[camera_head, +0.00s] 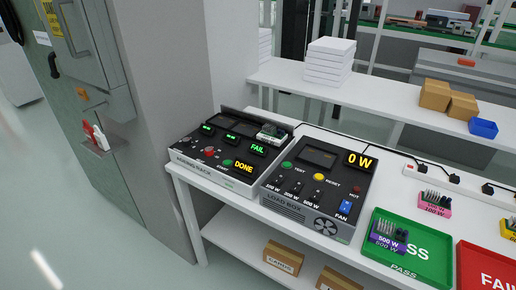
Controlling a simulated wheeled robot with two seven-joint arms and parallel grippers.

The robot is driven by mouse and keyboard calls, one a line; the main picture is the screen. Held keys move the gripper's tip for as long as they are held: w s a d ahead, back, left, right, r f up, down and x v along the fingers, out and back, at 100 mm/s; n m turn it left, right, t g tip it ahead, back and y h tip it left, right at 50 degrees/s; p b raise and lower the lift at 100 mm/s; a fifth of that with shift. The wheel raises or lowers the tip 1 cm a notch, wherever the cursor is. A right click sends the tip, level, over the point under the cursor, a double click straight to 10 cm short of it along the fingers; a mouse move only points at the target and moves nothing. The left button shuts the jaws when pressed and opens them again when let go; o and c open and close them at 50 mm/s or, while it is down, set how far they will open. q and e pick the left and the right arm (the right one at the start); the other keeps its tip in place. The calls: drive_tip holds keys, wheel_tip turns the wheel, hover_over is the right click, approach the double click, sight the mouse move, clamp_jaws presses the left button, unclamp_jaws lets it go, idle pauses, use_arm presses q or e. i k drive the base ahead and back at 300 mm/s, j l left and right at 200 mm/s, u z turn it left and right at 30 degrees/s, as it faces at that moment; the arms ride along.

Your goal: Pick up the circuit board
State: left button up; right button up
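A small green circuit board (272,135) with pale parts on it sits at the back right of the grey rack box (213,178) on the white bench. The green word FAIL glows just below the board, and DONE glows in yellow at the rack's front right. A purple module marked 500 W (388,237), with dark upright parts on top, lies in the green PASS tray (413,283). Neither of my grippers is in view.
A load box (318,183) showing 0 W stands right of the rack. A red FAIL tray (485,270) lies right of the PASS tray. A pink module (435,203) and a power strip (432,175) are behind. Small cartons (434,95) stand on the back table.

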sight(269, 134)
drive_tip(key=i+j, duration=0.7)
drive_tip(key=i, duration=0.1)
